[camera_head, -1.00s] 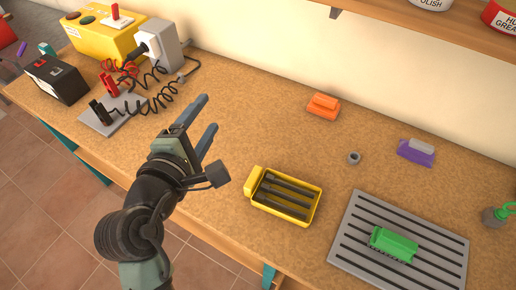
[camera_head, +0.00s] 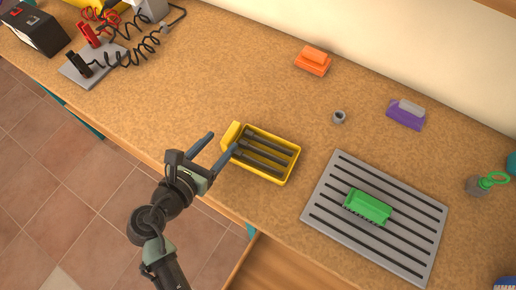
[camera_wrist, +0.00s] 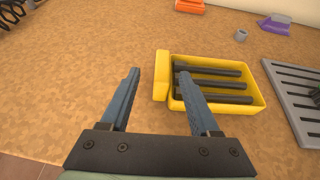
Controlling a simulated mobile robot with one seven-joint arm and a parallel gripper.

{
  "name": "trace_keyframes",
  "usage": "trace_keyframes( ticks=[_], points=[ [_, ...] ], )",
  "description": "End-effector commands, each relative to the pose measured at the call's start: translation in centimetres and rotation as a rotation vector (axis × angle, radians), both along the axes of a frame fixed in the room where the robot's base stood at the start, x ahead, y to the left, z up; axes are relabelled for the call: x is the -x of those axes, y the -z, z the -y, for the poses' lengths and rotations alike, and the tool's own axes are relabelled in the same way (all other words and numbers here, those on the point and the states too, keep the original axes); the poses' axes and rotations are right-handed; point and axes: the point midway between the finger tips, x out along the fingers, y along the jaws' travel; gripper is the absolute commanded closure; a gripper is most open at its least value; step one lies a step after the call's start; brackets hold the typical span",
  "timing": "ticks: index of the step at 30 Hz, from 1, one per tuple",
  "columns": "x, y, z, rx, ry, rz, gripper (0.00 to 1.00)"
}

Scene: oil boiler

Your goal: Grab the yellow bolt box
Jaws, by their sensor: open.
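The yellow bolt box (camera_head: 291,174) sits on the workbench near its front edge and holds several dark bolts. A raised yellow tab stands at its left end. In the wrist view the box (camera_wrist: 259,98) is at the right of centre. My gripper (camera_head: 220,147) is open with nothing between its fingers. In the wrist view my gripper (camera_wrist: 158,75) has its right finger overlapping the left part of the box and its left finger over bare bench. I cannot tell whether the right finger touches the box.
Wired equipment (camera_head: 92,66) stands at the left. The bench between is clear.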

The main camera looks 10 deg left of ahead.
Motion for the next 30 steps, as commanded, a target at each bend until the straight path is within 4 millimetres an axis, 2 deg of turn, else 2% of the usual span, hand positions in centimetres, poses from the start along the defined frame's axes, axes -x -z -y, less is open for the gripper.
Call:
trace_keyframes(
  ticks=[10, 14, 20, 30],
  points=[
    [-4.0, 1.3, 1.4, -0.001, 0.002, 0.000, 0.38],
    [-4.7, 1.7, 1.6, -0.002, 0.001, 0.000, 0.38],
    [-4.7, 1.7, 1.6, -0.002, 0.001, 0.000, 0.38],
    [-4.7, 1.7, 1.6, -0.002, 0.001, 0.000, 0.97]
  ],
)
